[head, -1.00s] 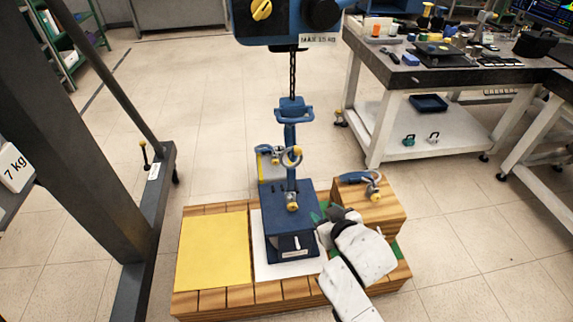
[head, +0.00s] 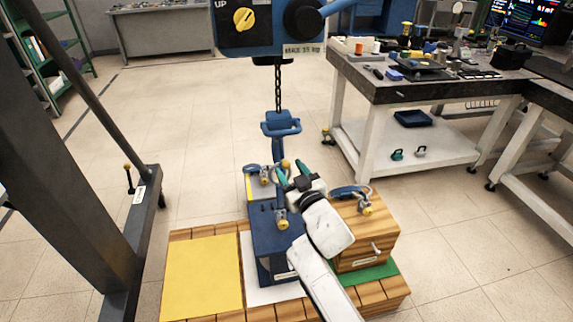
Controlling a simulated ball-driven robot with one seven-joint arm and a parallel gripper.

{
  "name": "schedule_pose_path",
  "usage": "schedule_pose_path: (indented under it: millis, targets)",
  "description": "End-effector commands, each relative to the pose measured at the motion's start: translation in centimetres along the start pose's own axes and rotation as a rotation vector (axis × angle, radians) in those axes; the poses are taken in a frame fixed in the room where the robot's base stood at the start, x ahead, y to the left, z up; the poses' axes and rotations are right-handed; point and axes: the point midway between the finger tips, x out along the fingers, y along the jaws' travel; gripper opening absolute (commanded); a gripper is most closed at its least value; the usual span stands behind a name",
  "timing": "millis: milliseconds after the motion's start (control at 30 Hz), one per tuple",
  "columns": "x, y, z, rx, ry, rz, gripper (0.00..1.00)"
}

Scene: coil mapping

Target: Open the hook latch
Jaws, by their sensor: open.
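A blue lifting hook assembly (head: 281,125) hangs on a chain (head: 278,90) from the blue hoist. Its lower part runs down towards a dark blue block (head: 268,248). A small yellow knob (head: 285,163) shows low on the hook assembly; I cannot tell whether the latch is open or shut. My gripper (head: 291,172) is open, with its teal fingertips close to the knob, one on either side in the picture. Contact cannot be told. My gripper and arm hide the lower hook and part of the block.
A wooden block (head: 352,235) with a blue handle stands right of the blue block. A yellow mat (head: 203,277) lies left on the wooden platform. The hoist (head: 268,25) hangs above. A grey post (head: 70,150) stands left, a workbench (head: 400,90) behind right.

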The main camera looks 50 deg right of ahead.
Motion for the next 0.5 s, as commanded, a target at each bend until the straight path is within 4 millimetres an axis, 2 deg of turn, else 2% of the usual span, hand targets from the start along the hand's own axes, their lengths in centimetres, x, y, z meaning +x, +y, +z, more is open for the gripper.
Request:
schedule_pose_path:
  millis: [33, 200, 500]
  targets:
    - [0.9, 0.1, -0.1, 0.000, 0.001, 0.001, 0.50]
    - [2.6, 0.0, 0.1, 0.001, -0.001, 0.000, 0.50]
    - [3.2, 0.0, 0.1, 0.001, -0.002, 0.000, 0.50]
